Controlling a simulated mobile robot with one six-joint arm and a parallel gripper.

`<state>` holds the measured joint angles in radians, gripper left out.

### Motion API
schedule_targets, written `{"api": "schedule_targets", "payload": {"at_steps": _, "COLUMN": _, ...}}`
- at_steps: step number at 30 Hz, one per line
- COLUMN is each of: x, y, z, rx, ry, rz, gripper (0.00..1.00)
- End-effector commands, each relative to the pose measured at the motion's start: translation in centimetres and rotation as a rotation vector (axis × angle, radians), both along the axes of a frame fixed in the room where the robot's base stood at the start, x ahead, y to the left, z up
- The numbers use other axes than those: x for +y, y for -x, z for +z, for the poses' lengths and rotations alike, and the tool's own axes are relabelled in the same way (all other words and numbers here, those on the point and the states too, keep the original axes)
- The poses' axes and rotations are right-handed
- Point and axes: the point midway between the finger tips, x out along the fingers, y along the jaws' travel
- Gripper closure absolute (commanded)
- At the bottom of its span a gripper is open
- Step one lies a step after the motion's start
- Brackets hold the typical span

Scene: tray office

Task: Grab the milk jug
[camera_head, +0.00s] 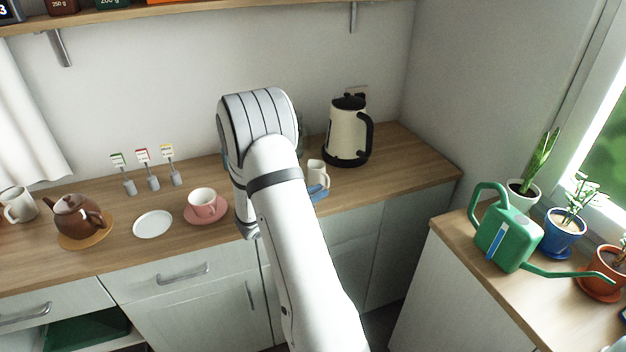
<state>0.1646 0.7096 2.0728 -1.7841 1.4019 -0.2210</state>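A small cream-white jug or mug (317,174) stands on the wooden counter (395,185), just right of my arm. It looks like the milk jug, but its left side is partly covered and I cannot make out a spout. A blue flat item (318,193) shows at its foot, partly hidden by my arm. My arm reaches up over the counter and bends down on its far left side. My gripper is hidden behind the arm, so its fingers and anything between them do not show.
A cream kettle (346,135) stands behind right of the jug. A green watering can (508,238) and potted plants occupy the right counter.

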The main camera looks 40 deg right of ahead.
Motion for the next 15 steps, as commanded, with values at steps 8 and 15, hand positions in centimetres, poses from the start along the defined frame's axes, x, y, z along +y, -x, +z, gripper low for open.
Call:
{"api": "schedule_targets", "payload": {"at_steps": 8, "x": -0.6, "y": -3.5, "z": -3.6, "rx": 0.111, "ry": 0.103, "rz": 0.157, "gripper": 0.86}}
{"api": "schedule_targets", "payload": {"at_steps": 15, "x": -2.9, "y": -4.2, "z": -3.7, "rx": 0.115, "ry": 0.106, "rz": 0.164, "gripper": 0.86}}
